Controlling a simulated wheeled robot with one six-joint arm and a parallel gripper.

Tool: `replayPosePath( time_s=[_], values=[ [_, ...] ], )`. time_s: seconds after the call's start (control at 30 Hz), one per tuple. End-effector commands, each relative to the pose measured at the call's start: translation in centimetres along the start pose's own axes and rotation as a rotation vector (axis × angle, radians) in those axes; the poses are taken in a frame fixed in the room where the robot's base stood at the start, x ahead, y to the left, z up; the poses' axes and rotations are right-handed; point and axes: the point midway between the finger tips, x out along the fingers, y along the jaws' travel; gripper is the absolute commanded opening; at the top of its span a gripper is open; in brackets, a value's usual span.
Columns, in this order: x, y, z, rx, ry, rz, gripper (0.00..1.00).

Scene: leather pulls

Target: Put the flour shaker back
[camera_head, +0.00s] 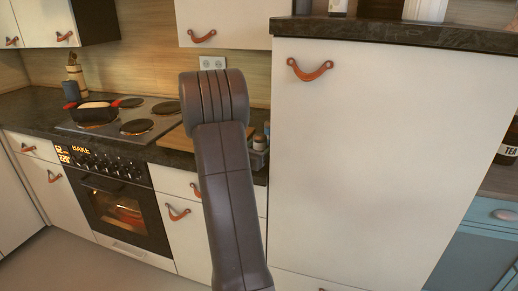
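No thing in view can be surely told as the flour shaker. Small jars (259,141) stand on the counter just right of my arm, partly hidden by it, and are too small to identify. Cut-off containers stand on the dark top of the tall white cabinet (385,165), among them a pale one (425,9). My dark grey arm rises through the middle of the view and bends at its top. My gripper does not show.
A pot (95,113) with red handles sits on the stove (120,122), above a lit oven (120,207). A wooden board (177,140) lies on the counter, partly behind my arm. A dark jar labelled TEA (509,150) stands at the far right. Floor shows at lower left.

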Motion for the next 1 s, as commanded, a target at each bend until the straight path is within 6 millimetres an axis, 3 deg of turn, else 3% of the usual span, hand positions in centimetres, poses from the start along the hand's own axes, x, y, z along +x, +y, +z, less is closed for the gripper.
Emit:
replayPosePath(
  time_s=[0.4,0.8,1.0],
  values=[
    [0.0,0.0,0.6,0.0,0.0,0.0,0.64],
    [-8.6,0.1,0.1,0.001,0.0,0.004,0.64],
    [-11.3,0.1,0.2,0.002,-0.001,0.002,0.64]
  ],
)
